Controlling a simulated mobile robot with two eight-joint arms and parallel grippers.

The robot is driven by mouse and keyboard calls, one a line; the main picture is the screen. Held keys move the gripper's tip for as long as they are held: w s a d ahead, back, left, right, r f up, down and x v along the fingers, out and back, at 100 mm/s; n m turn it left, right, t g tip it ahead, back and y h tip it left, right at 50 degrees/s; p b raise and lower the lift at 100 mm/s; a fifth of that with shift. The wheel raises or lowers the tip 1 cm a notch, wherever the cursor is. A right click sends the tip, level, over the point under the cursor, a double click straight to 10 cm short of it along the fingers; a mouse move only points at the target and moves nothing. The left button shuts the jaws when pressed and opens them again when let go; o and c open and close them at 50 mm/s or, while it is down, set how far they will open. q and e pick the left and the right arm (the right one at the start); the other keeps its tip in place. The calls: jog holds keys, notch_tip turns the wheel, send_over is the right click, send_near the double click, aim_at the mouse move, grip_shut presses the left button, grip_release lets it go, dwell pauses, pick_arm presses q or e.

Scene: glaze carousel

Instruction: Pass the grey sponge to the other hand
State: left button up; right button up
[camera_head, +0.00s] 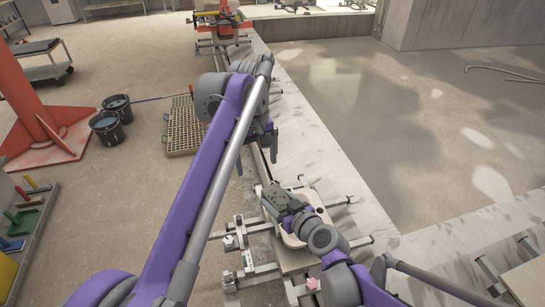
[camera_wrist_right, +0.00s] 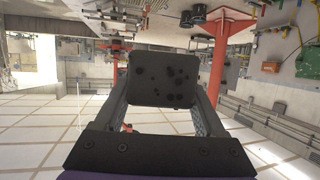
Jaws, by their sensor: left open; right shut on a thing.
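The grey sponge (camera_wrist_right: 163,82) is a dark grey block with rounded corners and black spots. In the wrist view it sits between the two fingers of my right gripper (camera_wrist_right: 163,92), which is shut on it. In the head view my right gripper (camera_head: 276,197) is low in the middle, above a pale basin (camera_head: 296,241); the sponge is hard to tell apart from the dark gripper there. My left gripper (camera_head: 267,143) is open, higher up in the head view, and apart from the right one. Its fingers are partly hidden by its own arm.
A pale ledge (camera_head: 325,145) runs along the right, with metal fixtures around the basin. A grated crate (camera_head: 185,125), two dark buckets (camera_head: 117,107) and a red column (camera_head: 35,110) stand on the left. Open floor (camera_head: 390,110) lies at the right.

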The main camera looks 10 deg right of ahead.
aim_at(272, 186)
pick_arm(q)
jog(key=shift+n+g, duration=0.3)
jog(key=d+f, duration=0.1)
jog(key=f, duration=0.3)
jog(key=d+f, duration=0.1)
jog(key=f, duration=0.3)
jog(key=w+d+f, duration=0.1)
jog(key=d+f, duration=0.1)
jog(key=f, duration=0.2)
jog(key=shift+f, duration=0.2)
jog(key=shift+d, duration=0.15)
jog(key=c, duration=1.3)
pick_arm(e)
jog(key=shift+a, duration=0.15)
jog(key=o, duration=1.5)
pick_arm(q)
jog(key=shift+c, duration=0.2)
